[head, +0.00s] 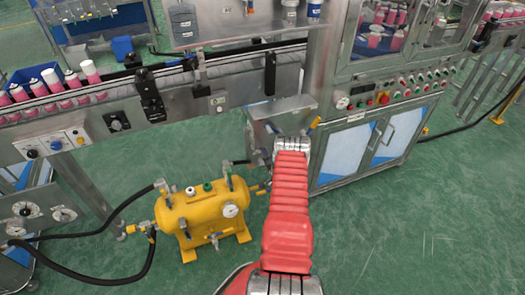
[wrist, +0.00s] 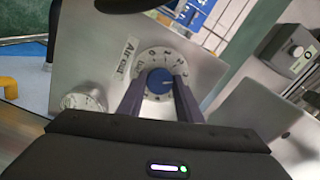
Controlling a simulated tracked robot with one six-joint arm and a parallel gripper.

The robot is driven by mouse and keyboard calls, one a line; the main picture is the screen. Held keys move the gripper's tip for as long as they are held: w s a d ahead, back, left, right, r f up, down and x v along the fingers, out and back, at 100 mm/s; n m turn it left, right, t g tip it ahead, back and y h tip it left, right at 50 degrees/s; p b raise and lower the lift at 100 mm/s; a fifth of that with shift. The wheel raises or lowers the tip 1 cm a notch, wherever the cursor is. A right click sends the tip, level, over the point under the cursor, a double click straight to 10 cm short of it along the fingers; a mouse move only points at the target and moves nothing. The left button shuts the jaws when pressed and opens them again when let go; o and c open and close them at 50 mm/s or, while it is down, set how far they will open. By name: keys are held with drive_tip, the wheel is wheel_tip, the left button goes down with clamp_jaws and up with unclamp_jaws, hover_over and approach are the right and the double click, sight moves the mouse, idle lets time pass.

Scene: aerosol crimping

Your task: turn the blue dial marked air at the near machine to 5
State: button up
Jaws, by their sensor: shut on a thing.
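In the wrist view, the blue dial (wrist: 160,81) sits at the centre of a round white scale on a grey metal panel. A tilted label (wrist: 127,60) beside it reads "Air out". My gripper (wrist: 158,88) has its two dark fingers on either side of the blue dial and is shut on it. The scale's numbers show around the knob, but which one it points to is too small to tell. In the head view, my red arm reaches to the grey box (head: 272,112) by the near machine; the dial and fingertips are hidden there.
A round gauge (wrist: 84,100) sits left of the dial on the panel. A yellow air tank (head: 204,212) with hoses stands on the green floor, left of my arm. A control cabinet (head: 385,105) with buttons stands to the right. Pink cans (head: 50,85) line a conveyor at left.

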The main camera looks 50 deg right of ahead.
drive_tip(key=m, duration=1.3)
drive_tip(key=shift+a+f, duration=0.2)
idle(0.3)
drive_tip(key=o, duration=0.8)
drive_tip(key=shift+c, duration=0.2)
drive_tip(key=shift+o, duration=1.4)
drive_tip(key=shift+d+r, duration=0.15)
drive_tip(key=v, duration=1.4)
